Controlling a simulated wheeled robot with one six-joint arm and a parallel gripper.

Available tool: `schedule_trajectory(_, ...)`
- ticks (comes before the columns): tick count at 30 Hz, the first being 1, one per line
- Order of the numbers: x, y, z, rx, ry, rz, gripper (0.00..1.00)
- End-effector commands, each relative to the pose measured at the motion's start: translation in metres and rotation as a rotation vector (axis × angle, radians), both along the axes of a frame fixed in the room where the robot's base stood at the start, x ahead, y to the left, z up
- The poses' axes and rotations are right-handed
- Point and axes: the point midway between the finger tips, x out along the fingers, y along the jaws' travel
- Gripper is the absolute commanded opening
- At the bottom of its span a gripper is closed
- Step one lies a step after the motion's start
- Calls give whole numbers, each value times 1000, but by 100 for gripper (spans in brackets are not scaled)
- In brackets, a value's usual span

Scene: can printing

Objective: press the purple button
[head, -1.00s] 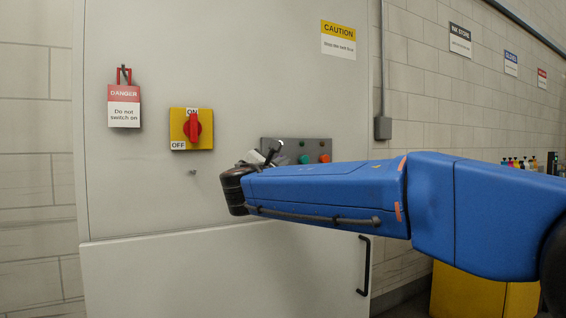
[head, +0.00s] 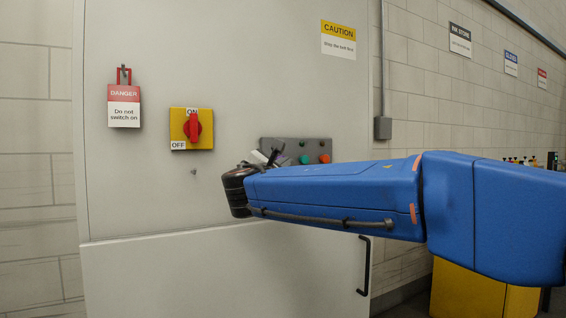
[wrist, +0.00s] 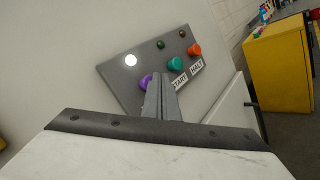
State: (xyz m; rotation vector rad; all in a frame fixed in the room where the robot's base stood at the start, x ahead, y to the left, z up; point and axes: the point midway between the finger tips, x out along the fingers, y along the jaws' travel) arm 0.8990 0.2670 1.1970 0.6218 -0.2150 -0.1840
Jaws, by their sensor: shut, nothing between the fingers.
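The purple button (wrist: 146,82) sits at the lower left of the grey control panel (wrist: 124,83) in the wrist view, partly covered by my gripper's fingers. My gripper (wrist: 158,77) is shut and empty. Its tips overlap the right side of the purple button in that view; I cannot tell whether they touch it. In the head view the panel (head: 318,144) is on the cabinet door, and my gripper (head: 274,154) is in front of its left half. A small purple patch shows beside the fingers there.
To the right of purple are a teal button (wrist: 175,63) and an orange button (wrist: 194,49), with START and HALT labels. A white lamp (wrist: 131,60) is above it. A red rotary switch (head: 193,128) and a danger tag (head: 124,105) are to the left. A door handle (head: 364,265) is below.

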Motion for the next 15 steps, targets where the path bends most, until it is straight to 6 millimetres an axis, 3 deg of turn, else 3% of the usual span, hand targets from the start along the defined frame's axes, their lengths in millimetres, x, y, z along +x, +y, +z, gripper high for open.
schedule_trajectory(15,-7,-5,0,0,-1,-1,0)
